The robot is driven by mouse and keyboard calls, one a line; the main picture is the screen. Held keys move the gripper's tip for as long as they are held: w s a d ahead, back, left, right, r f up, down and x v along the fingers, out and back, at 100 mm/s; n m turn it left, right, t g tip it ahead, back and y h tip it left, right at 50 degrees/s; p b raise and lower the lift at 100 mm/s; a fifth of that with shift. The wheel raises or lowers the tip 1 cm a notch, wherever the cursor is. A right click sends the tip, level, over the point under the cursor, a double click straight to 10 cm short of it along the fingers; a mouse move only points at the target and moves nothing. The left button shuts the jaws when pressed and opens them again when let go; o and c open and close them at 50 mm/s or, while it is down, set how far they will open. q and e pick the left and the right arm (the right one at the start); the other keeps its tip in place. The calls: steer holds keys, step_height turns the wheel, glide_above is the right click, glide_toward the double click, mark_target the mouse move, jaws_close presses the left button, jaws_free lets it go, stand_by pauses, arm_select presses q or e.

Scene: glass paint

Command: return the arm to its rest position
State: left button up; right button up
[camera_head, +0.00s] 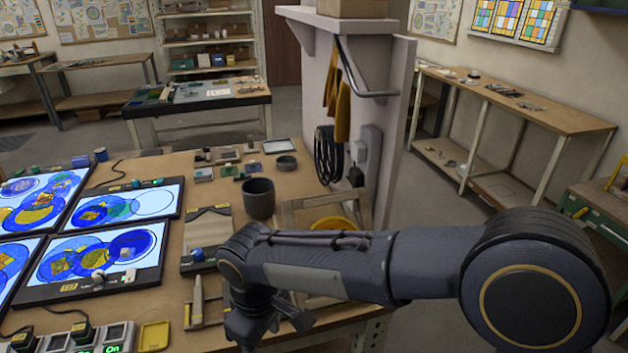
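My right arm (345,265) reaches in from the right edge across the front right of the worktable. My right gripper (258,328) hangs down at its end, near the table's front edge, beside a pale upright-handled tool (197,300). Its fingertips are partly cut off or hidden, and I cannot tell whether it is open or holds anything. My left arm and gripper are not in view.
Lit panels with blue glass pieces (100,262) cover the worktable's left side. A dark cup (259,198), small blocks and a tray (278,146) stand farther back. A wooden frame with a yellow round item (333,224) lies behind my arm. A white partition (385,130) rises at the table's right.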

steer(key=d+r+m+t+y, duration=0.1)
steer(key=d+r+m, duration=0.2)
steer(key=d, duration=0.6)
steer(key=d+r+m+y, duration=0.2)
steer(key=d+r+m, duration=0.1)
steer(key=d, duration=0.7)
steer(key=s+d+f+m+t, duration=0.2)
steer(key=s+d+m+t, duration=0.2)
steer(key=s+d+m, duration=0.4)
steer(key=s+d, duration=0.2)
steer(key=shift+s+d+f+y, duration=0.3)
steer(key=shift+f, duration=0.05)
